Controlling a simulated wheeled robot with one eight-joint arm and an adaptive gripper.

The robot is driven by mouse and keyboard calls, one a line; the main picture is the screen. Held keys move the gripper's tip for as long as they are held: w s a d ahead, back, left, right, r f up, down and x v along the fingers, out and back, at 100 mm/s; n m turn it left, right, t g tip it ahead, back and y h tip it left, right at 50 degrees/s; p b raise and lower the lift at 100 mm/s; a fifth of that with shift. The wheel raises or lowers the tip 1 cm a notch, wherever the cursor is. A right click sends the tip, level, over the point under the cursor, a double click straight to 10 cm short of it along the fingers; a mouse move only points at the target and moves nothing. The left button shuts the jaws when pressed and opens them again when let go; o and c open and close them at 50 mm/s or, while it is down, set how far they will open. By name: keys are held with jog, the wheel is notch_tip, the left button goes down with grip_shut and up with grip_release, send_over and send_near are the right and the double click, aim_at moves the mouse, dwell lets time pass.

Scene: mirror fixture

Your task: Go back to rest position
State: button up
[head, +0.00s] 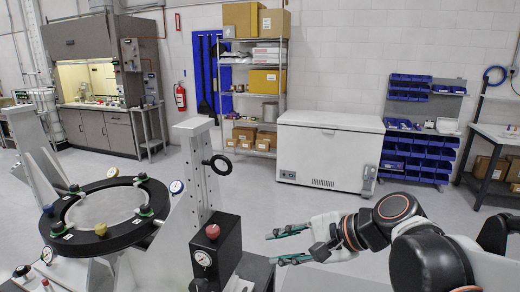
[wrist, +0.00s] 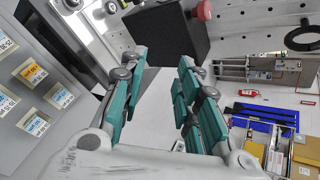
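My gripper (head: 291,246) is at the lower middle of the head view, pointing left, with its green-padded fingers apart and nothing between them. In the wrist view my gripper (wrist: 160,72) also shows two separate fingers with an empty gap. The mirror fixture, a black ring (head: 100,243) on a metal frame, stands at the left in the head view. My gripper is to the right of it and apart from it. A black box with a red knob (head: 213,232) stands between the ring and my gripper.
A white chest freezer (head: 325,150) stands by the back wall, beside a shelf with cardboard boxes (head: 243,20). Blue bins (head: 425,150) hang at the right. A panel with labels (wrist: 30,100) is at the left in the wrist view. Grey floor (head: 270,200) lies open before the freezer.

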jog(key=s+d+f+n+t+h+b, duration=0.1)
jog(key=s+d+f+n+h+b, duration=0.5)
jog(key=s+d+f+n+h, duration=0.3)
jog(key=s+d+f+n, duration=0.2)
jog(key=d+f+n, duration=0.1)
jog(key=d+f, duration=0.1)
jog(key=shift+s+d+b, duration=0.15)
jog(key=shift+d+b, duration=0.25)
jog(key=shift+d, duration=0.5)
jog(key=shift+f, duration=0.1)
